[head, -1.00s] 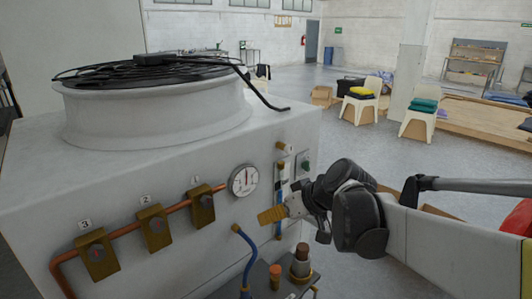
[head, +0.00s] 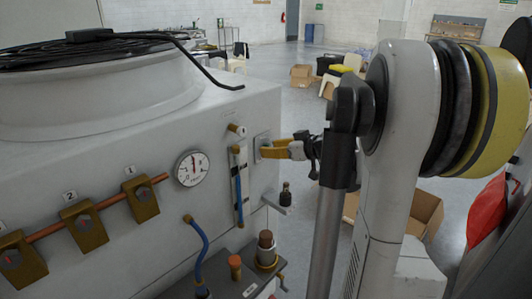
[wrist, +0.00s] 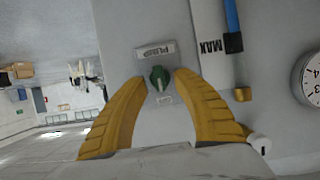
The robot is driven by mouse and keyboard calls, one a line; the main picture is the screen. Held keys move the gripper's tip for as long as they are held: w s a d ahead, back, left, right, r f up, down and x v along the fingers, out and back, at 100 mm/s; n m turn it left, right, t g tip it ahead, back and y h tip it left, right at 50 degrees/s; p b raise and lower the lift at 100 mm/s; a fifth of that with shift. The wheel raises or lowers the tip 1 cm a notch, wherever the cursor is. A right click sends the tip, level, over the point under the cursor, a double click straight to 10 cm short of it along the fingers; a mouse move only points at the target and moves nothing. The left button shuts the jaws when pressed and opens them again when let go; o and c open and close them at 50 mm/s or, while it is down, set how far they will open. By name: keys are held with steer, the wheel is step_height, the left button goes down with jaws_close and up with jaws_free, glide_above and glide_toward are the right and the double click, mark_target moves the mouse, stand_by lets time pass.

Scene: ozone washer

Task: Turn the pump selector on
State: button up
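The pump selector is a green knob (wrist: 160,76) on a light plate, below an upside-down "PUMP" label (wrist: 155,50) in the wrist view. In the head view its plate (head: 262,141) is on the machine's front near the right edge, and the knob is hidden by my gripper. My gripper (wrist: 160,84) has yellow fingers spread open, one on each side of the knob. Small gaps seem to show between fingertips and knob; I cannot tell whether either touches. In the head view the gripper (head: 274,151) is right at the plate.
A blue level tube marked "MAX" (head: 239,185) and a pressure gauge (head: 192,168) are left of the selector in the head view. Several brass valves on a copper pipe are further left. A black-handled fitting (head: 286,194) is just below my gripper. Cardboard boxes (head: 423,215) lie on the floor at right.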

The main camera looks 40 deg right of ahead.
steer(key=shift+x, duration=0.9)
jaws_close()
